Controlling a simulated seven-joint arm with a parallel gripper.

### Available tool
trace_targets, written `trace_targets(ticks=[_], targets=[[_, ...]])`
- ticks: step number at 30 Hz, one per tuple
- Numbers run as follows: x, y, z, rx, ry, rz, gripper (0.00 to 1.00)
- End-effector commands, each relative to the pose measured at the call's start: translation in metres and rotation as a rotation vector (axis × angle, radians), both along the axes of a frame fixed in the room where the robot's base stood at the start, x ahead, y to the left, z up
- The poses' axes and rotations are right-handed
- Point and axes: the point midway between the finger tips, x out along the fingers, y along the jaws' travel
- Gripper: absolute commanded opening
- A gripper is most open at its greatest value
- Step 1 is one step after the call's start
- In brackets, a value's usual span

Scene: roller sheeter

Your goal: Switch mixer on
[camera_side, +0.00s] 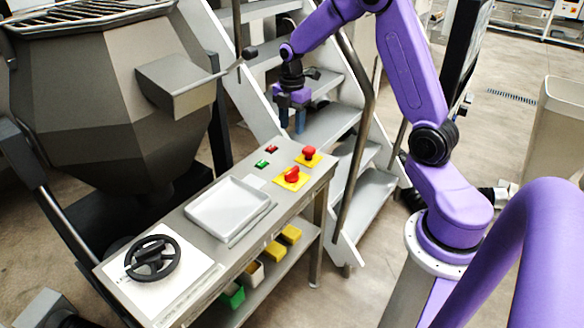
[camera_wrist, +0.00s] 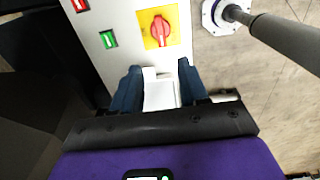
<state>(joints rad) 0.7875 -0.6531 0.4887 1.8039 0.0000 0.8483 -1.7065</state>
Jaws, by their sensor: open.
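The control panel (camera_side: 240,192) is the grey top of a bench. On its far right end sit a green button (camera_side: 262,163), a red button (camera_side: 272,149), a red rotary switch (camera_side: 291,174) on a yellow plate and a red mushroom button (camera_side: 309,153) on another yellow plate. In the wrist view the rotary switch (camera_wrist: 160,30) lies ahead of my fingers, its pale line running along the picture's height; the green button (camera_wrist: 108,39) is to its left and the red button (camera_wrist: 80,5) is partly cut off. My gripper (camera_side: 292,122) is open above the panel, touching nothing visible.
The large grey mixer hopper (camera_side: 90,90) stands at left. Metal stairs (camera_side: 330,125) with a handrail rise behind my gripper.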

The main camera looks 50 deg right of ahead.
Motion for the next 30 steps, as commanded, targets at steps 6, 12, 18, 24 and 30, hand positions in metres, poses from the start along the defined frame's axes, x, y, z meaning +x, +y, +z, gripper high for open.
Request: trace_targets(ticks=[6, 12, 18, 24, 30], targets=[[-0.001, 0.000, -0.040, 0.001, 0.006, -0.001, 0.44], [-0.002, 0.001, -0.078, 0.001, 0.006, -0.001, 0.44], [-0.001, 0.001, -0.113, 0.000, 0.004, -0.001, 0.44], [-0.001, 0.001, -0.142, 0.000, 0.003, -0.001, 0.44], [-0.001, 0.001, -0.157, 0.000, 0.002, -0.002, 0.44]])
